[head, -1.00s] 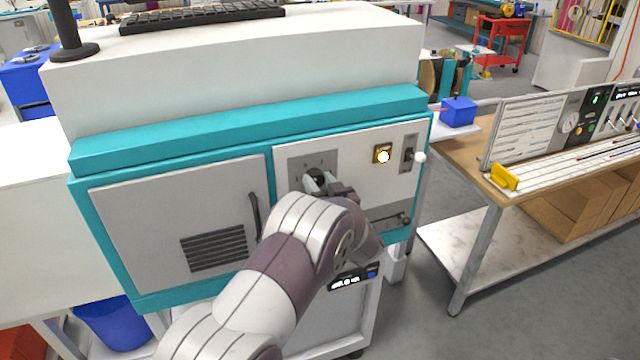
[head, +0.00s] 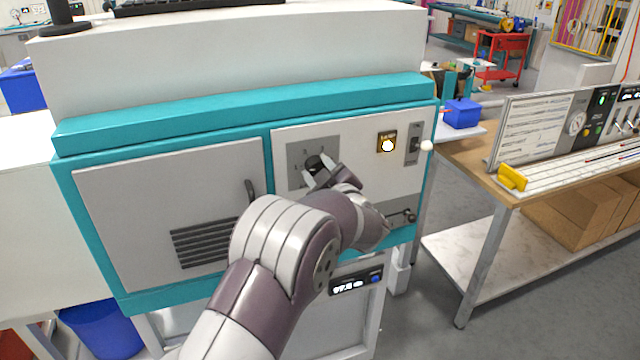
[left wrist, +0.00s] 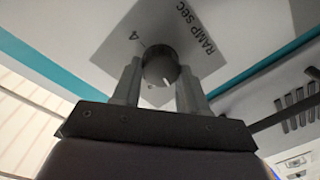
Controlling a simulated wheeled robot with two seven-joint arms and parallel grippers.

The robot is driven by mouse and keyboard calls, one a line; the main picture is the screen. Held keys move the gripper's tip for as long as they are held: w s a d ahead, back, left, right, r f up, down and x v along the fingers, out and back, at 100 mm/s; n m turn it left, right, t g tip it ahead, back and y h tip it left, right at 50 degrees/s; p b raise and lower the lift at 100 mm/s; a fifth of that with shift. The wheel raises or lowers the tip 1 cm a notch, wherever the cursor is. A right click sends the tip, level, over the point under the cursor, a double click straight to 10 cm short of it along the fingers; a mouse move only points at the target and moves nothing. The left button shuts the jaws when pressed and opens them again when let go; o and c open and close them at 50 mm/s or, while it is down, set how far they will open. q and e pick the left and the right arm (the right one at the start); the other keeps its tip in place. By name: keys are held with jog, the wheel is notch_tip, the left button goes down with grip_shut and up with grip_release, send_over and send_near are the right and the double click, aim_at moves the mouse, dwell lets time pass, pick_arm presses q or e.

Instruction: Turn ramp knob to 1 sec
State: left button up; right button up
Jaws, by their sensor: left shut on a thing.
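The ramp knob (head: 316,163) is a dark round knob on a grey plate (head: 297,152) on the cabinet's right-hand front panel. In the left wrist view the knob (left wrist: 160,66) sits between the two fingers of my left gripper (left wrist: 158,82), which is shut on it. The wrist view shows the plate's label "RAMP SEC" and the digit "4" (left wrist: 134,36). The "1 sec" mark cannot be made out, and I cannot tell where the knob points. In the head view my left gripper (head: 322,174) reaches the knob from below right. My right gripper is not in view.
A workbench (head: 470,160) stands to the right.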

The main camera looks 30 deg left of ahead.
pick_arm(q)
jog(key=shift+f+n+b, duration=0.15)
jog(key=shift+n+b, duration=1.25)
jog(key=o, duration=1.1)
jog(key=shift+c, duration=0.2)
jog(key=b+v, duration=0.1)
jog(key=v, duration=1.1)
jog(key=shift+s+d+b, duration=0.25)
jog(key=shift+s+b, duration=0.1)
